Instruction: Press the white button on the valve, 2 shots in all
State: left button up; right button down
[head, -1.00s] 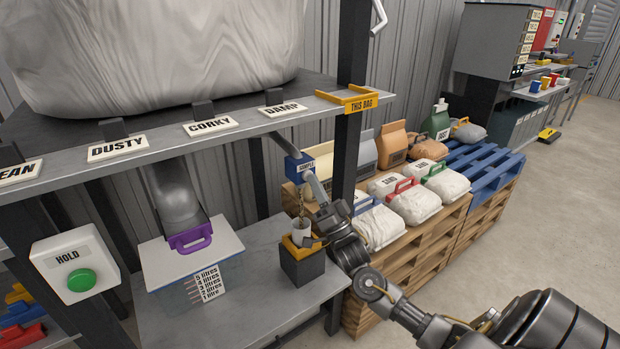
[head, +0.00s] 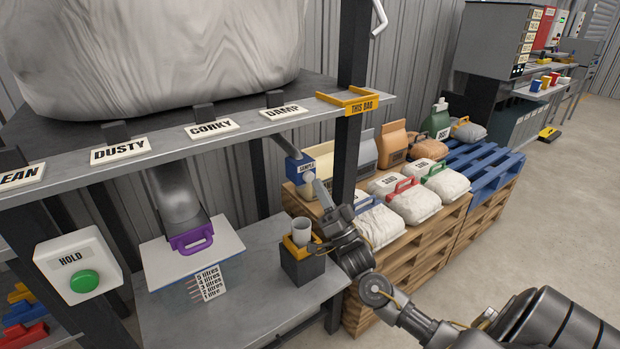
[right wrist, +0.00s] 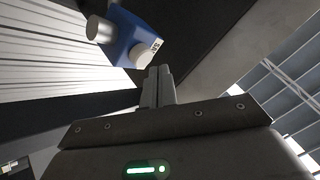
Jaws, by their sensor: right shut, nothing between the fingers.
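In the right wrist view the blue valve (right wrist: 130,38) and the round white button (right wrist: 142,59) lie just past my shut, empty fingertips (right wrist: 158,70). The tips are very close to the button; I cannot tell whether they touch it. A white cup (head: 301,228) stands upright in a yellow holder on a dark block (head: 302,268) below the valve. My left gripper is not in view.
A HOLD box with a green button (head: 84,281) is at left. Pallets with several sacks (head: 418,206) stand right of the post.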

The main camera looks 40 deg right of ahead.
jog(key=shift+s+p, duration=0.95)
jog(key=shift+s, duration=1.6)
